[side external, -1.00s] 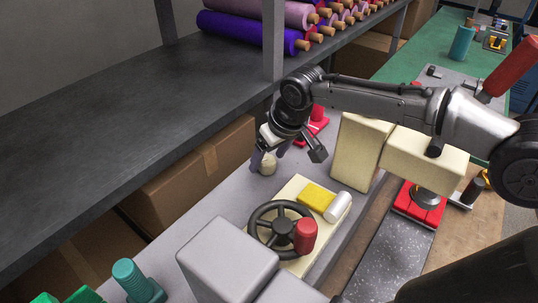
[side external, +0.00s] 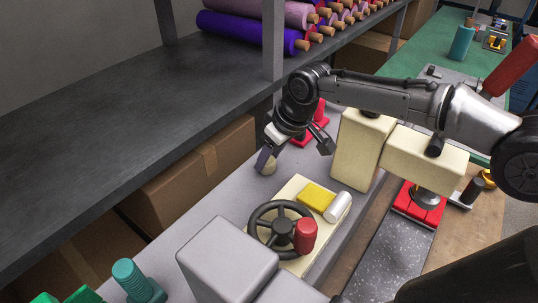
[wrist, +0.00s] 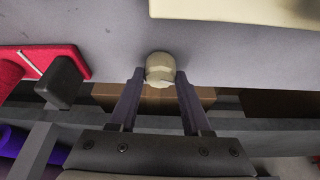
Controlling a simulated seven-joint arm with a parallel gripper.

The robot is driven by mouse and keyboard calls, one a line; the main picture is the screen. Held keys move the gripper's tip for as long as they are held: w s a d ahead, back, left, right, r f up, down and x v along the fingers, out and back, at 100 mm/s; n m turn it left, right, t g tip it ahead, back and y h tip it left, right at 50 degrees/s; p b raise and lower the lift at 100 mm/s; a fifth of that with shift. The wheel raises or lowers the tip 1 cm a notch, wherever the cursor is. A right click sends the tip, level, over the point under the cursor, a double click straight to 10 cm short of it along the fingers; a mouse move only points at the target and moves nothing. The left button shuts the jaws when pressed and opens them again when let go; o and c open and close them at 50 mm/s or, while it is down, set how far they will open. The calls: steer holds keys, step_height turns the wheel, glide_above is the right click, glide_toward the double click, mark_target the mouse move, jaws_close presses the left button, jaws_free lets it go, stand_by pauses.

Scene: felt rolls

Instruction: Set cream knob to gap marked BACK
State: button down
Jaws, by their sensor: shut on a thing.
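The cream knob (side external: 269,166) is a small rounded, faceted piece on the grey bench top, beyond the black handwheel in the side view. In the wrist view the knob (wrist: 160,68) sits between my two dark fingertips. My gripper (wrist: 160,74) is shut on the knob. In the side view my gripper (side external: 266,159) reaches down to it, and a finger hides part of it. I see no BACK lettering or gap marks in either view.
A cream block with a black handwheel (side external: 283,228), red handle, yellow block (side external: 316,196) and silver cylinder (side external: 338,207) stands nearby. A tall cream box (side external: 358,150) is right of the gripper. Red parts (wrist: 70,58) lie left in the wrist view. A dark shelf (side external: 130,120) runs alongside.

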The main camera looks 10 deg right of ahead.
steer(key=shift+w+n+g+y, duration=0.15)
steer(key=shift+n+g+y, duration=0.4)
steer(key=shift+n, duration=1.25)
steer(key=shift+d, duration=0.1)
steer(key=shift+c, duration=1.8)
jaws_free()
steer(key=shift+r, duration=0.1)
steer(key=v, duration=1.3)
steer(key=shift+r, duration=0.3)
steer(key=shift+d, duration=0.15)
